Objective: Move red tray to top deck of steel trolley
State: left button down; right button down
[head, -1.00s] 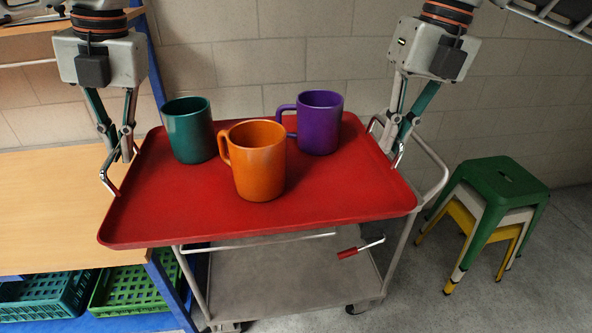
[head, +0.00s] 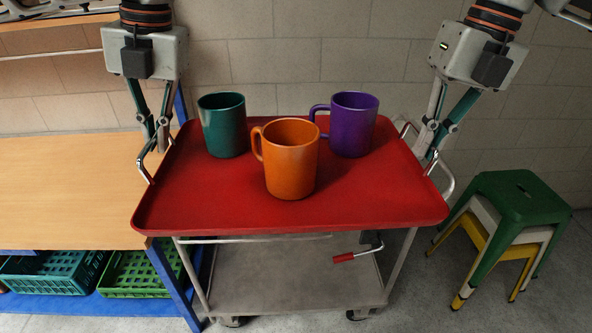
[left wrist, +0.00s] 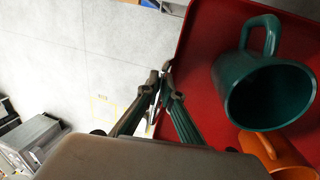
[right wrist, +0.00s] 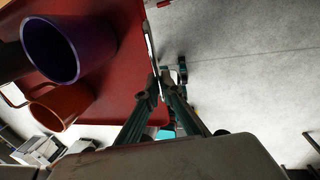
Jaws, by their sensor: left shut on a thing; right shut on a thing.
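The red tray (head: 225,200) is level over the steel trolley (head: 290,283) and hides its top deck; I cannot tell if they touch. On the tray stand a teal mug (head: 222,127), an orange mug (head: 290,162) and a purple mug (head: 355,127), all upright. My left gripper (head: 160,146) is shut on the tray's left handle; the left wrist view shows its fingers closed (left wrist: 163,80) at the tray's edge. My right gripper (head: 431,156) is shut on the right handle, and its fingers also show in the right wrist view (right wrist: 160,82).
A wooden-topped bench (head: 70,190) with a blue frame stands left, close to the tray. Green crates (head: 140,273) sit on its lower shelf. Stacked stools (head: 520,197) stand right of the trolley. A block wall (head: 290,60) is behind. A red-gripped lever (head: 345,257) sticks out below the tray.

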pick_arm(q)
jog(key=shift+d, duration=0.15)
pick_arm(e)
jog(key=shift+d, duration=0.3)
